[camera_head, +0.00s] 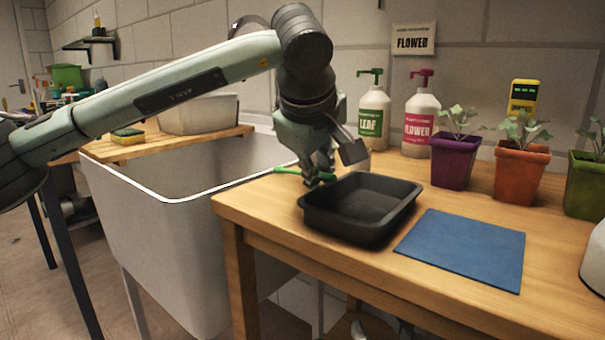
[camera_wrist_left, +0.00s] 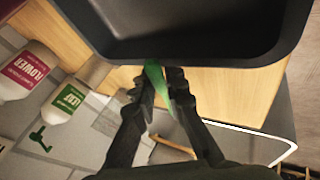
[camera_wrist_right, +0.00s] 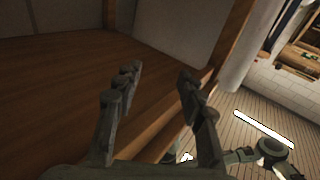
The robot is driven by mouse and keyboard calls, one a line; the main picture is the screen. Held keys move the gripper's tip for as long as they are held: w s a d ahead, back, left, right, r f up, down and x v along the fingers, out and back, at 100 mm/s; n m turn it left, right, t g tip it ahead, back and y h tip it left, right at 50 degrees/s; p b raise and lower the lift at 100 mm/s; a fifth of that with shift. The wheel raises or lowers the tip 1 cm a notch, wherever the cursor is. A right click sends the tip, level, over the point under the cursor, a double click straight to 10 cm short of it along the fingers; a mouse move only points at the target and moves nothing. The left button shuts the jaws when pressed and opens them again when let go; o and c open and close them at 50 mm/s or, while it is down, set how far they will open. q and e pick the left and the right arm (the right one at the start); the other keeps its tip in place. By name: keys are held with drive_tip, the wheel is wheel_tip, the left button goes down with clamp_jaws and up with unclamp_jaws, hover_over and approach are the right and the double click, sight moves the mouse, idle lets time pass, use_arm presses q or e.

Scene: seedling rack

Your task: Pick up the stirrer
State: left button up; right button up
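The green stirrer (camera_head: 287,170) is at the table's left edge, behind the black tray (camera_head: 345,232). My left gripper (camera_head: 322,178) points down over it, beside the tray's back left corner. In the left wrist view, the stirrer (camera_wrist_left: 155,80) shows between the two close fingertips, which appear to touch it on both sides. Part of it is hidden by the fingers. I cannot tell if it is clear of the tabletop. My right gripper (camera_wrist_right: 158,85) is open and empty in the right wrist view, near a brown wooden surface; it is outside the head view.
A blue mat (camera_head: 465,250) lies right of the tray. LEAF bottle (camera_head: 373,115) and FLOWER bottle (camera_head: 421,118) stand behind, with potted seedlings in purple (camera_head: 455,160), orange (camera_head: 519,172) and green pots (camera_head: 585,185) to the right. A deep white sink (camera_head: 150,225) adjoins the table's left side.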

use_arm(q)
clamp_jaws()
drive_tip(key=shift+r, duration=0.1)
